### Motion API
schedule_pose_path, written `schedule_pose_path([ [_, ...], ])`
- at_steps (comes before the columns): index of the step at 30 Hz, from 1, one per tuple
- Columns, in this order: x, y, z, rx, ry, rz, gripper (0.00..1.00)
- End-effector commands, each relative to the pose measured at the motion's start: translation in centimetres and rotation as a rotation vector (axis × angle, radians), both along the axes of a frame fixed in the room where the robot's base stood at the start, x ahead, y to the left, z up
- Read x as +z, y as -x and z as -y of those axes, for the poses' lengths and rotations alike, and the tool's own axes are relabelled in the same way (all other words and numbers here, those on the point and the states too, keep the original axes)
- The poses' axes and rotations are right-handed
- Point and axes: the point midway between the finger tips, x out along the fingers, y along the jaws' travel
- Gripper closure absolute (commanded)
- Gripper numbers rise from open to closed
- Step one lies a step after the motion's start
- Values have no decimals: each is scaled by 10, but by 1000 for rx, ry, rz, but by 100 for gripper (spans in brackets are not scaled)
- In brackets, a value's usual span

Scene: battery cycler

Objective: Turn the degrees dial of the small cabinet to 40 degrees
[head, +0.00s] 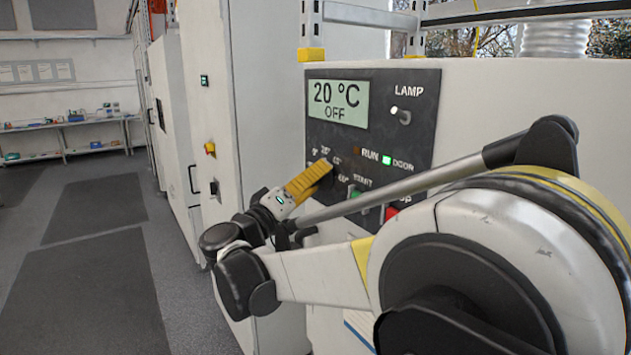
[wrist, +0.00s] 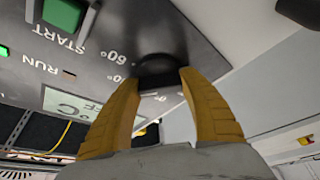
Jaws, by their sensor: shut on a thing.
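The small cabinet's dark control panel (head: 418,135) carries a lit display (head: 338,103) reading 20 °C and OFF. The degrees dial (wrist: 160,70) is a dark round knob between my fingertips in the wrist view. Degree marks ring it; 60° (wrist: 110,57) is legible there, and others are partly covered. My gripper (head: 325,164) has yellow fingers and is shut on the dial, one finger on each side. In the head view my fingers hide the dial. I cannot see its pointer.
A green START button (head: 354,192) and a red button (head: 391,213) sit right of the dial, close to my arm. A lamp switch (head: 404,116) and a lit green DOOR light (head: 386,160) are on the panel. A tall cabinet (head: 270,80) stands left.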

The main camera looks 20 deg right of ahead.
Motion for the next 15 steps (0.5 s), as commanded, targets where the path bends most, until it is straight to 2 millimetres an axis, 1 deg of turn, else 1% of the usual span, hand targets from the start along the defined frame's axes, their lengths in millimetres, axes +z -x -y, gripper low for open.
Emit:
schedule_pose_path([
  [12,1,0,0,0,-1,7,81],
  [13,1,0,0,0,-1,7,42],
  [14,1,0,0,0,-1,7,33],
  [15,1,0,0,0,-1,7,28],
])
